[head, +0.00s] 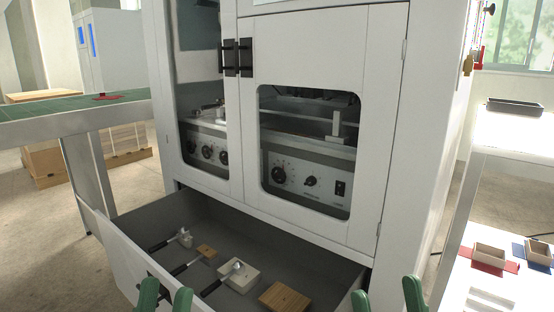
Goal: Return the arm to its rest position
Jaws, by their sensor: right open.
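My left gripper (166,297) shows at the bottom edge as two green fingertips with a gap between them, in front of the drawer's front panel. Dark parts of what looks like the drawer's handle show by these fingertips. I cannot tell whether they touch. My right gripper (387,297) shows at the bottom edge as two green fingertips set wider apart. It is open, with nothing seen between the tips, right of the open drawer (115,250). The arms behind both grippers are out of frame.
The pulled-out drawer holds black-handled tools, a pale block (240,275) and a wooden block (285,298). The white cabinet (385,120) above has shut windowed doors. A green-topped table (60,115) stands left. A white bench with small trays (489,255) stands right.

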